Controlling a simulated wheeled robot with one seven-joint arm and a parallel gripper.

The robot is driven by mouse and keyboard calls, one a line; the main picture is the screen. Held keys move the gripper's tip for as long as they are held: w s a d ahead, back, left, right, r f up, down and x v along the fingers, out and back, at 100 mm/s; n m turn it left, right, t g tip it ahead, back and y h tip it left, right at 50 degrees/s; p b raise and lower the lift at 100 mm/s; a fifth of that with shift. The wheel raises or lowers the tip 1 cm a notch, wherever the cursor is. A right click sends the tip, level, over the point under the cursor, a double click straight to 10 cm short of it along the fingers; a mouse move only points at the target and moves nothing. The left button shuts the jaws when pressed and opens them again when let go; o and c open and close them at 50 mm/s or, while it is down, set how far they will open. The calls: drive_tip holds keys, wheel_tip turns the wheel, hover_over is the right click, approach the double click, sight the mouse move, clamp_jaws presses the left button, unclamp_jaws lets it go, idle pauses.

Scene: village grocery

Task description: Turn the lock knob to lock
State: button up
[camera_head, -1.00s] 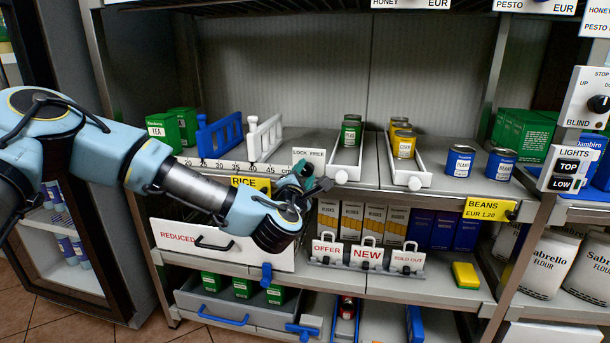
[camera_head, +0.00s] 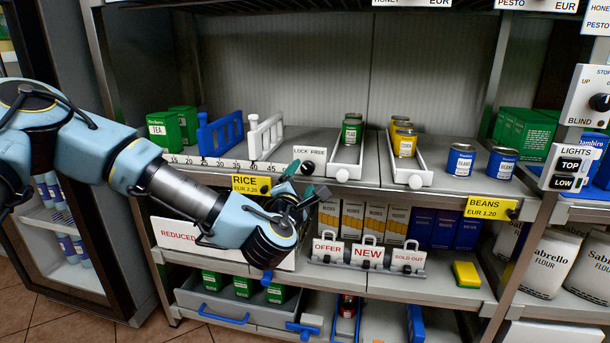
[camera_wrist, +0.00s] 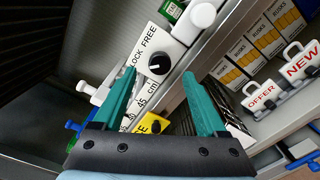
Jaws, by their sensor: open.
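The lock knob (camera_head: 307,167) is a round black knob on a small white plate marked LOCK FREE (camera_head: 308,152), at the shelf's front edge. In the wrist view the knob (camera_wrist: 158,64) shows between and beyond the fingertips, with a pale mark on its face. I cannot tell surely which word the mark points to. My gripper (camera_head: 308,190) is just below the knob in the head view. In the wrist view my gripper (camera_wrist: 163,80) has its two green fingers spread, with nothing between them and apart from the knob.
A white pusher tray (camera_head: 343,172) stands just right of the plate. A blue divider (camera_head: 220,135) and a white divider (camera_head: 265,138) stand to the left on the shelf. The yellow RICE tag (camera_head: 251,184) and the sign rack (camera_head: 366,265) are near my gripper.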

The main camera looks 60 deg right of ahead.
drive_tip(key=v, duration=0.6)
drive_tip(key=shift+a, duration=0.2)
